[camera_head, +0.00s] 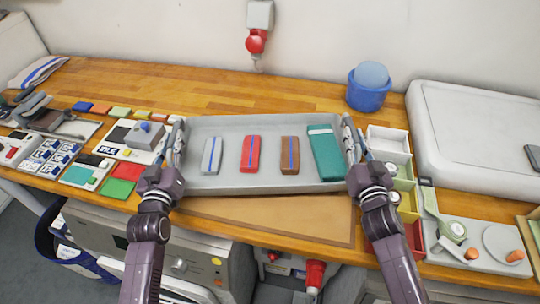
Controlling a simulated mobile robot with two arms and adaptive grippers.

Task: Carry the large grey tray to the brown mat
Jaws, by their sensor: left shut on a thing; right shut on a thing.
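The large grey tray (264,179) is in the middle of the head view. It carries a grey folded item (212,156), a red one (250,154), a brown one (289,153) and a larger green one (325,155). My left gripper (177,143) is shut on the tray's left end. My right gripper (353,140) is shut on its right end. The brown mat (280,217) lies at the table's front edge. The tray hides the mat's far part. I cannot tell whether the tray is clear of the tabletop.
Left of the tray stand a grey device (144,136) and several coloured cards. Close on the right are small bins (388,143) and a large white case (478,135). A blue bucket (367,94) stands behind. Bare wood (220,88) is free behind the tray.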

